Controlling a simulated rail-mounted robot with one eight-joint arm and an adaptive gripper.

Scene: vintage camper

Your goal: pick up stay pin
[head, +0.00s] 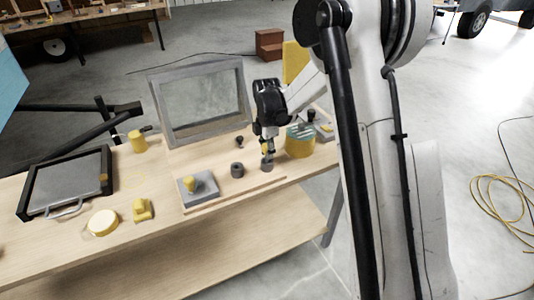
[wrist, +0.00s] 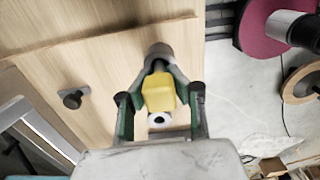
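A yellow-headed piece, which I take to be the stay pin (wrist: 159,92), stands between my fingers in the wrist view. It shows as a small yellow patch at my gripper in the head view. My gripper (wrist: 159,68) points down at the table, its fingertips drawn in close on both sides just beyond the yellow head. It looks shut on the piece, though the contact itself is partly hidden. A grey cylinder (wrist: 158,51) is just past the fingertips, and it also shows under my gripper in the head view (head: 267,168). I cannot tell whether the pin sits in it.
A dark knobbed pin (wrist: 72,98) lies on the board, near a dark ring (head: 237,170). A grey block with a yellow knob (head: 200,188) is left. A grey-framed panel (head: 200,100) stands behind. A yellow drum (head: 299,145) is close on the right.

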